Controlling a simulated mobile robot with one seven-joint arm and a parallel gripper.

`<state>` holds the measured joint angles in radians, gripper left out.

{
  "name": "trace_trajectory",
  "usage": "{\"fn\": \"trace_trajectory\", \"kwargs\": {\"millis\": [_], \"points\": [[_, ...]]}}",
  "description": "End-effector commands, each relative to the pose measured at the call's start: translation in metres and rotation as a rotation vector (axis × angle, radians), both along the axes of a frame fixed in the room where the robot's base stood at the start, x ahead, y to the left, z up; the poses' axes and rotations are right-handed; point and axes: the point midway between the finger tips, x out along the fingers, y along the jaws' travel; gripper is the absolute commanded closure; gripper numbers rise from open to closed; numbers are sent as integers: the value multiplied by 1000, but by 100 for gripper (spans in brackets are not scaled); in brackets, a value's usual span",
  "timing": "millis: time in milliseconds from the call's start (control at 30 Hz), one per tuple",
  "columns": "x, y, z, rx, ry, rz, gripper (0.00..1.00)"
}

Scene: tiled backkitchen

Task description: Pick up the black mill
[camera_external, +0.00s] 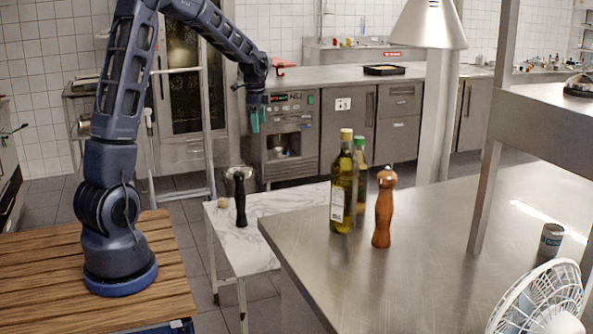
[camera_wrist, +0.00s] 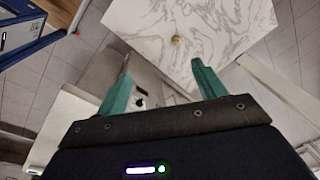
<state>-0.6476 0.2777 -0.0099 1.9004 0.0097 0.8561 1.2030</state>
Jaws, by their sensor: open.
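The black mill (camera_external: 240,200) stands upright on a small white marble-topped table (camera_external: 247,262) in the external view. My gripper (camera_external: 255,127) is above and slightly right of the mill in that picture, well clear of it. In the wrist view my gripper (camera_wrist: 162,66) shows two teal fingers spread apart with nothing between them. The marble top (camera_wrist: 220,22) also shows there, with a small tan round object (camera_wrist: 177,40) on it. I cannot make out the black mill in the wrist view.
A steel counter (camera_external: 420,285) stands to the right, bearing an oil bottle (camera_external: 342,190), a second bottle behind it, a brown wooden mill (camera_external: 384,210), a small can (camera_external: 551,238) and a white fan (camera_external: 540,300).

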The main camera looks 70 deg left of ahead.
Motion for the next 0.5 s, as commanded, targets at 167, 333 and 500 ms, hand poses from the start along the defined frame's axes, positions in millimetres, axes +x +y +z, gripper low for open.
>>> {"fn": "trace_trajectory", "kwargs": {"millis": [167, 333, 500], "points": [[0, 64, -49, -15, 36, -57, 30], [-9, 122, -96, -32, 62, -117, 30], [-22, 168, -140, -48, 81, -169, 30]]}}
